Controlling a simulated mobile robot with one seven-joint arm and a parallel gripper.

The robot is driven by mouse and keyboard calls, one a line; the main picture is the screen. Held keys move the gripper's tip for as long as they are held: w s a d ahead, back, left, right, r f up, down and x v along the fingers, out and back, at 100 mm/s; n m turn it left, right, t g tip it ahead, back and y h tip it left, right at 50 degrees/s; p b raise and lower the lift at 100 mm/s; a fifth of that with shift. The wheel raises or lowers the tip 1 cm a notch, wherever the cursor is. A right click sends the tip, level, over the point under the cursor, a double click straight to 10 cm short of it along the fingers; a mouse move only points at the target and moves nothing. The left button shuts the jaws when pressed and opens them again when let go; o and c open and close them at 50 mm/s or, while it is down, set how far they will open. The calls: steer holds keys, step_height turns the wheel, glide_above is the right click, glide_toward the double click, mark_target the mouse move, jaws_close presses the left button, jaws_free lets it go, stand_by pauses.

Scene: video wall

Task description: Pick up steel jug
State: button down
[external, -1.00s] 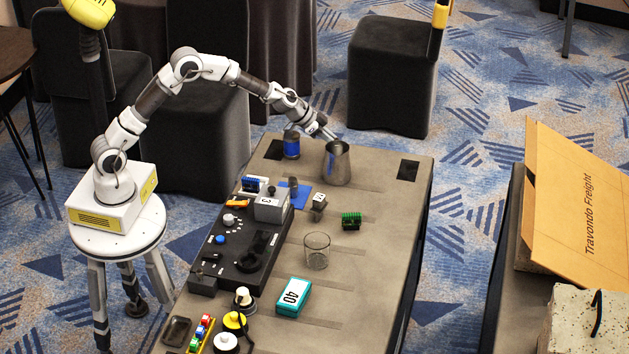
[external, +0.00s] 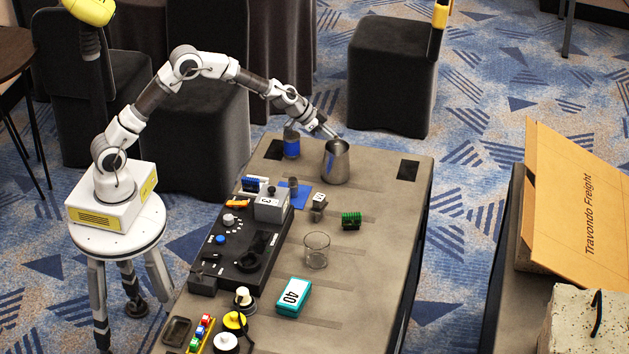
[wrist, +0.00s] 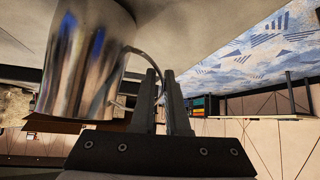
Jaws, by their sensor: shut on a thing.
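The steel jug (external: 336,163) is a shiny metal vessel, upright at the far end of the long grey table. In the wrist view the jug (wrist: 85,65) fills the upper left, its curved handle reaching toward the fingers. My gripper (external: 331,132) is at the jug's upper rim in the external view. In the wrist view my gripper (wrist: 160,78) is shut on the jug's handle. The fingers hide part of the handle. I cannot clearly tell whether the jug's base touches the table.
A blue-banded jar (external: 291,147) stands just left of the jug. A clear glass (external: 316,251), a green block (external: 351,221) and a teal box (external: 293,297) lie nearer on the table (external: 375,245). A black panel (external: 235,255) runs along the left side. The right strip is clear.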

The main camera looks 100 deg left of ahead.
step_height(320, 180, up, 4)
steer(key=shift+w+f+p, duration=0.1)
steer(key=shift+f+p, duration=0.1)
steer(key=shift+p, duration=0.35)
step_height(320, 180, up, 5)
steer(key=p, duration=0.2)
glide_above(336, 156)
steer(key=s+a, duration=0.3)
steer(key=a, duration=0.1)
steer(key=shift+w+d+r+p, duration=0.1)
steer(key=shift+d+r, duration=0.15)
steer(key=shift+d, duration=0.25)
steer(key=shift+s+d+r+p, duration=0.1)
steer(key=shift+d+r, duration=0.1)
steer(key=shift+d, duration=0.35)
steer(key=shift+w+d+r+p, duration=0.1)
steer(key=shift+d+r, duration=0.15)
steer(key=shift+d, duration=0.25)
